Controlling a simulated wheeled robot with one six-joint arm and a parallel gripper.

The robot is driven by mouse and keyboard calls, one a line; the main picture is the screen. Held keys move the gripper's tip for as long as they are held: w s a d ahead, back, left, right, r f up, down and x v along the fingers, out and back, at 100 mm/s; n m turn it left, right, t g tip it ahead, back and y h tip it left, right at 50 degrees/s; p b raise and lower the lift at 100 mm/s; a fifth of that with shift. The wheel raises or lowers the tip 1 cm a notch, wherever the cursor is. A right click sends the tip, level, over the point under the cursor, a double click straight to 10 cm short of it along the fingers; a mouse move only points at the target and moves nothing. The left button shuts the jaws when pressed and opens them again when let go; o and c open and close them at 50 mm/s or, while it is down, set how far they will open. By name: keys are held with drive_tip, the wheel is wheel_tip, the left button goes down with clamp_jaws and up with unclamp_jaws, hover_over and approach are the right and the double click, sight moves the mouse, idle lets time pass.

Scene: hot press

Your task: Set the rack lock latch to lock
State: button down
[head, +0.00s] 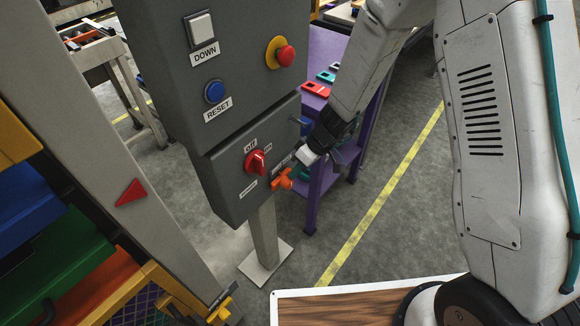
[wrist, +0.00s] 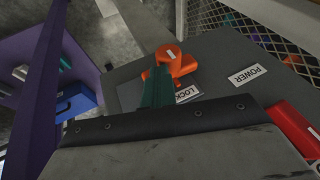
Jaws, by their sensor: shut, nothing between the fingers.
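The orange latch (head: 283,180) sits on the lower right part of the grey control box (head: 235,190). In the wrist view the orange latch (wrist: 178,58) shows a round hub and a short arm, next to a label reading LOCK (wrist: 187,93). My gripper (head: 299,172) is at the right of the box, close beside the latch. In the wrist view its teal fingers (wrist: 157,88) are together and overlap the latch's lower left edge. I cannot tell whether they touch it. Nothing shows between the fingers.
A red off/on knob (head: 258,162) is just left of the latch, with a blue RESET button (head: 214,91) and red stop button (head: 285,56) above. A purple table (head: 325,60) stands behind. A rack with coloured bins (head: 60,260) is at left.

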idle(0.3)
drive_tip(key=w+d+v, duration=0.1)
drive_tip(key=w+v, duration=0.1)
drive_tip(key=v, duration=1.1)
drive_tip(key=shift+w+f, duration=0.2)
drive_tip(key=shift+f, duration=0.2)
